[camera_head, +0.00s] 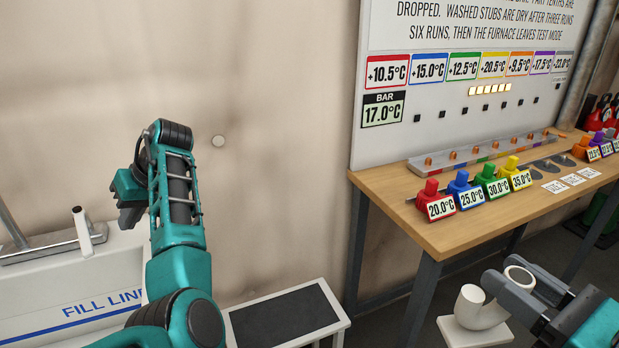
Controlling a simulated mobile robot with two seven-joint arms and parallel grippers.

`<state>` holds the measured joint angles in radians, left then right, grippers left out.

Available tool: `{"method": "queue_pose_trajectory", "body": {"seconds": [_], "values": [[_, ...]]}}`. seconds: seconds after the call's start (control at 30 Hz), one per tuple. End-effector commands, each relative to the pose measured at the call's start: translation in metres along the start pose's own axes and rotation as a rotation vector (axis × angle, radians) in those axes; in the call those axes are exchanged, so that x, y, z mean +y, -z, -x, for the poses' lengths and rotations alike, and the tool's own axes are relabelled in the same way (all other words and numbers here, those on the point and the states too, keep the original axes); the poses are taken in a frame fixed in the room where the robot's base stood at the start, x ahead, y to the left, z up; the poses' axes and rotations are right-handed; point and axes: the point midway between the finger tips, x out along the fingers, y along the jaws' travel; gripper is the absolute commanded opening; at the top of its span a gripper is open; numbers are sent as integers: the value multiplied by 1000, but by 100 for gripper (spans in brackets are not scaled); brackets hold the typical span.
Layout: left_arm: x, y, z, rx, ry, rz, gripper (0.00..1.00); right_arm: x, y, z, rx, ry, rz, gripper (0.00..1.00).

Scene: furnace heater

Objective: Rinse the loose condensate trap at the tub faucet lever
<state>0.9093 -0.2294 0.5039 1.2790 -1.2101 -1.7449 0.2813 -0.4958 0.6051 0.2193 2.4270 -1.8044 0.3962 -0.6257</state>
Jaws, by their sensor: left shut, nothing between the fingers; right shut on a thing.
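The condensate trap (470,312) is a white curved pipe piece at the lower right, with a round open end facing up. My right gripper (522,290) is shut on it, near that open end, and hides part of it. A white square plate (462,335) shows just below the trap; I cannot tell whether they touch. The tub (40,300), marked FILL LINE, is at the lower left. A grey metal faucet with a pale upright lever (82,230) sits on its rim. My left gripper (128,212) is shut and empty, above and right of the lever, apart from it.
A wooden bench (435,238) at the right holds several coloured temperature-labelled blocks (470,192) and a grey rail (480,152). A white sign board (385,140) stands behind it. A low dark-topped stand (285,318) is between tub and bench.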

Motion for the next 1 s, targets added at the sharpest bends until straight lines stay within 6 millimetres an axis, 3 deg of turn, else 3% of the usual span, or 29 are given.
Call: {"method": "queue_pose_trajectory", "body": {"seconds": [0.1, 0.3, 0.5, 1.0], "values": [[0, -1, -27, -2, 3, 0, 0, 0, 2, 0, -1, 0, 0, 0], [-25, 0, -39, 0, 0, 2, 0, 0, -3, 0, -1, 0, 0, 0], [-35, 0, -44, 0, -1, 0, 0, 0, -4, 0, -1, 0, 0, 0], [-35, 5, -46, 4, -1, -6, 0, 0, -6, 0, -1, 0, 0, 0]]}}
